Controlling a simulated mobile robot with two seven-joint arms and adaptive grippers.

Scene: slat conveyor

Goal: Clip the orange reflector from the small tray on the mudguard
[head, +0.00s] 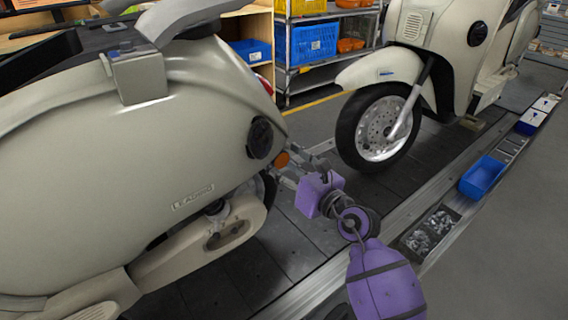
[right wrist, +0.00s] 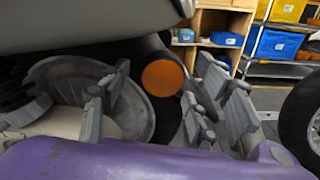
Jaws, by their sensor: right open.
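The orange reflector (head: 283,159) is a small round disc at the rear of the near cream scooter (head: 110,170), low under its tail. In the right wrist view the reflector (right wrist: 162,78) faces the camera, against a dark rounded part (right wrist: 153,48) that looks like the mudguard. I cannot tell whether it is fully seated there. My right gripper (head: 304,165), with its purple wrist, is open at the reflector. In the right wrist view its fingers (right wrist: 158,105) stand apart on either side of it, with gaps showing. My left gripper is not in view.
A second scooter (head: 440,60) stands behind, its front wheel (head: 381,128) right of my gripper. Shelves with bins (head: 314,42) stand at the back.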

